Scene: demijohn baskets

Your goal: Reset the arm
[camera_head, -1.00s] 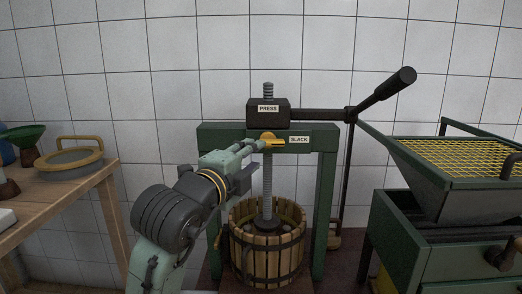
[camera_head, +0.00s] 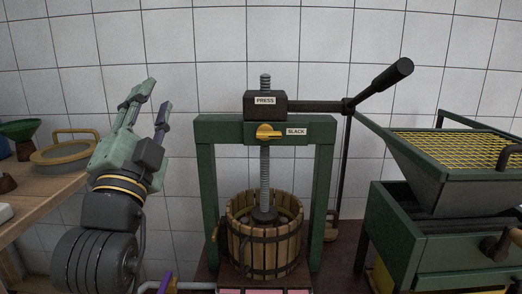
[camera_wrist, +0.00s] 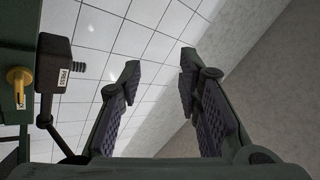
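My gripper (camera_head: 150,98) is raised at the left of the head view, its fingers pointing up and apart with nothing between them. In the wrist view my gripper (camera_wrist: 158,85) is also open and empty, with the tiled wall and ceiling behind it. It is to the left of the green press frame (camera_head: 205,165) and does not touch it. The yellow knob (camera_head: 266,131) beside the SLACK label is free of my gripper.
A slatted wooden basket (camera_head: 265,245) stands under the press screw. The black press lever (camera_head: 385,85) reaches up to the right. A green hopper (camera_head: 440,185) with a yellow grid stands at the right. A wooden table (camera_head: 45,200) with a sieve (camera_head: 68,152) is at the left.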

